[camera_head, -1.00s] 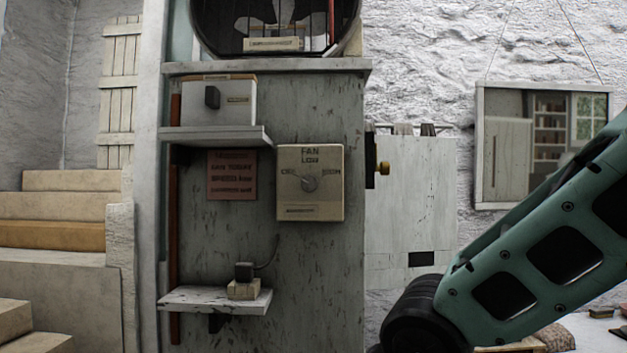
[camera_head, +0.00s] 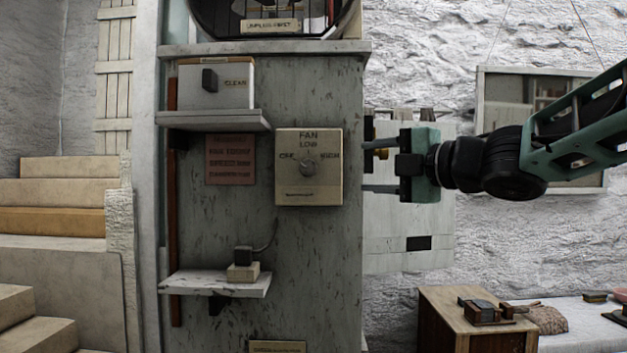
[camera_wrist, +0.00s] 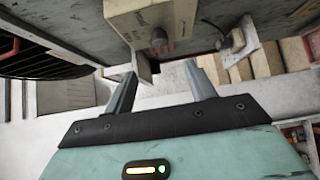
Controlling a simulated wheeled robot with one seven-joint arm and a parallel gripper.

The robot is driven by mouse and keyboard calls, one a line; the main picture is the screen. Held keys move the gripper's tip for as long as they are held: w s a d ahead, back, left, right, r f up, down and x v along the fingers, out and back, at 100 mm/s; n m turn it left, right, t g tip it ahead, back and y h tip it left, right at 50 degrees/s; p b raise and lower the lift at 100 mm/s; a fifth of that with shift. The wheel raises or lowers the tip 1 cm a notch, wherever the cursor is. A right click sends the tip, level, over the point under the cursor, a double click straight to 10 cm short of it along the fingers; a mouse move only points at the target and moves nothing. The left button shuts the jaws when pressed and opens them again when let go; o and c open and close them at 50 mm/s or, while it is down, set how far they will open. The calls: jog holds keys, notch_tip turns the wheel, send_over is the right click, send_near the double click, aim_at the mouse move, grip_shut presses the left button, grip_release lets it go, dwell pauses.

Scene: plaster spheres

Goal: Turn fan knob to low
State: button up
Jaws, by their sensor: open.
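The fan control box (camera_head: 292,194) is a cream box on the grey panel, with FAN on top and OFF, LOW and HIGH around its knob. The round grey fan knob (camera_head: 307,167) is at its middle; its exact setting is too small to tell. In the wrist view the box (camera_wrist: 120,22) and the knob (camera_wrist: 159,37) show upside down, beyond the fingertips. My gripper (camera_head: 368,165) is open and empty, right of the box and apart from it, fingers pointing left at about knob height. It also shows in the wrist view (camera_wrist: 160,72).
A shelf (camera_head: 215,121) with a box marked CLEAR (camera_head: 228,93) is up and left of the fan box. A lower shelf (camera_head: 214,284) holds a plug (camera_head: 243,262). A wooden cabinet (camera_head: 475,318) stands at lower right. Steps (camera_head: 55,225) are at left.

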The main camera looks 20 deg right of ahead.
aim_at(312, 168)
jog(key=p+x, duration=0.1)
jog(key=x, duration=1.4)
jog(key=shift+w+a, duration=0.15)
jog(key=c, duration=1)
